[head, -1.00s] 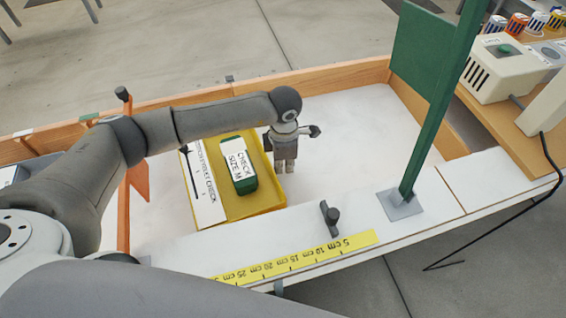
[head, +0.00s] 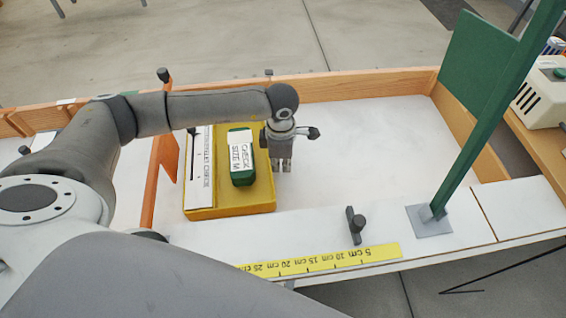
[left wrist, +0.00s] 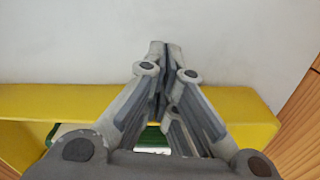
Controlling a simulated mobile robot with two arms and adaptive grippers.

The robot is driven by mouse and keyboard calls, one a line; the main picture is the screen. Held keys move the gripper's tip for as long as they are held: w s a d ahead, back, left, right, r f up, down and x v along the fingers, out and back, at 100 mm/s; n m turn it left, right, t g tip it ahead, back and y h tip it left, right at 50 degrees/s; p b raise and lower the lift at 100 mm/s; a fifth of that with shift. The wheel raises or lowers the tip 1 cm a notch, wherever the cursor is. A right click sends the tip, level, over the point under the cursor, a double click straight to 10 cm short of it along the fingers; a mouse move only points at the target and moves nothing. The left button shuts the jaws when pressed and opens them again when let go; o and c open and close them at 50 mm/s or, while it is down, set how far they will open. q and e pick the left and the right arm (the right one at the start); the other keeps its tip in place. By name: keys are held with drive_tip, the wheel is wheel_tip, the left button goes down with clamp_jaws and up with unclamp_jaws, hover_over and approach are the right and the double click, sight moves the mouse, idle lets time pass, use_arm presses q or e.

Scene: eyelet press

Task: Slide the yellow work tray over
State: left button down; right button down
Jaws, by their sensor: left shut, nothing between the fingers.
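The yellow work tray (head: 232,209) lies on the white bench top, left of centre in the head view. In it are a green block labelled "CHECK SIZE M" (head: 241,160) and a white printed card (head: 200,176) along its left side. My left gripper (head: 281,168) is shut and empty, pointing down just outside the tray's right wall. In the left wrist view the yellow wall (left wrist: 75,98) runs across beside the fingers, whose tips are over the white surface. I cannot tell for certain whether they touch the wall. My right gripper is not in view.
An orange divider (head: 160,165) stands close left of the tray. A yellow ruler strip (head: 320,262) and a dark-knobbed fitting (head: 355,225) are on the front ledge. A green post (head: 480,130) rises at the right. White bench surface right of my gripper is clear.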

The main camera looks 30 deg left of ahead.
use_arm(q)
wheel_tip(320, 180, up, 12)
idle(0.5)
